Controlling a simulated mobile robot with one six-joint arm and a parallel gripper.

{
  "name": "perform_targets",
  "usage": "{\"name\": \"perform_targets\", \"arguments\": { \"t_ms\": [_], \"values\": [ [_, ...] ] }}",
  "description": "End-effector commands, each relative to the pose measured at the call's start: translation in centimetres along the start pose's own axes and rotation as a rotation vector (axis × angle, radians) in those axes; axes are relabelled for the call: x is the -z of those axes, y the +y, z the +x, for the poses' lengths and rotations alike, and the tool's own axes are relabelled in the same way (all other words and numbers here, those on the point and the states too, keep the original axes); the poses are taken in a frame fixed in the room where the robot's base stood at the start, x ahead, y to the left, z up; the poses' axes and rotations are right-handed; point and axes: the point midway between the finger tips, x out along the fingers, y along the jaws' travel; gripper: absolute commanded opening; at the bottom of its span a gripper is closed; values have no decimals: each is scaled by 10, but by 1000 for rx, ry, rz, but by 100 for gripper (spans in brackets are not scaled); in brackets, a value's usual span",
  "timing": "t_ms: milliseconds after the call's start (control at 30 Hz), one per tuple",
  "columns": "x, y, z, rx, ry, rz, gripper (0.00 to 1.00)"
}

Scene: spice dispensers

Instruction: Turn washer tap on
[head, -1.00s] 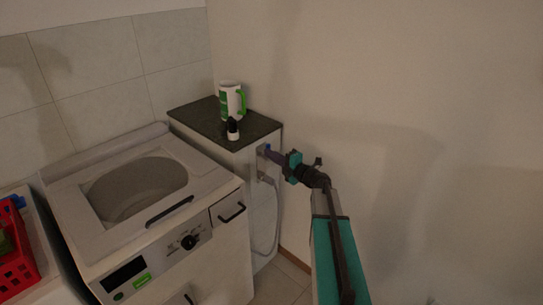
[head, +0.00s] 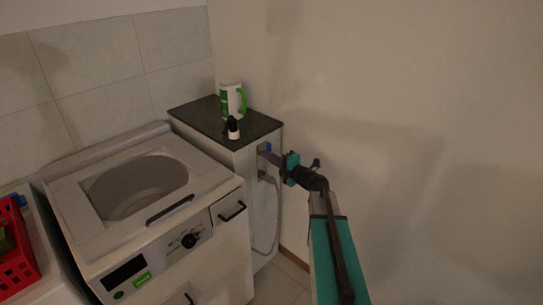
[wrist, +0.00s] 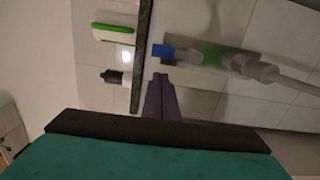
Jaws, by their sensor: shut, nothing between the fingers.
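The washer tap has a blue handle (head: 267,147) on the side of the white cabinet, by the wall. In the wrist view the blue handle (wrist: 163,52) sits on a grey tap body (wrist: 188,57). My gripper (head: 268,156) is at the tap, its purple fingers shut and empty. In the wrist view my gripper's fingertips (wrist: 160,77) lie just beside the blue handle, with a small gap in the picture. I cannot tell the depth between them. A grey hose (wrist: 290,80) runs from the tap and hangs down along the cabinet side.
The cabinet's dark top (head: 200,118) holds a white and green jug (head: 231,99) and a small black-and-white bottle (head: 233,128). The washing machine (head: 150,220) stands left of the cabinet. A red basket (head: 18,250) is at far left. The wall is close on the right.

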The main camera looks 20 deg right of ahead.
Motion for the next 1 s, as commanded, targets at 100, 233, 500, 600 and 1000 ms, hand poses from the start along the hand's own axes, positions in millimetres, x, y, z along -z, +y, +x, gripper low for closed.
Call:
{"name": "perform_targets", "arguments": {
  "t_ms": [100, 233, 500, 600, 1000],
  "values": [
    [15, 0, -4, 0, 2, 0, 0],
    [17, -1, -18, 0, -1, -1, 0],
    [17, -1, -55, 1, -1, -1, 0],
    [18, -1, -69, 1, 0, -1, 0],
    [17, 0, -102, 1, 2, -1, 0]
  ]
}}
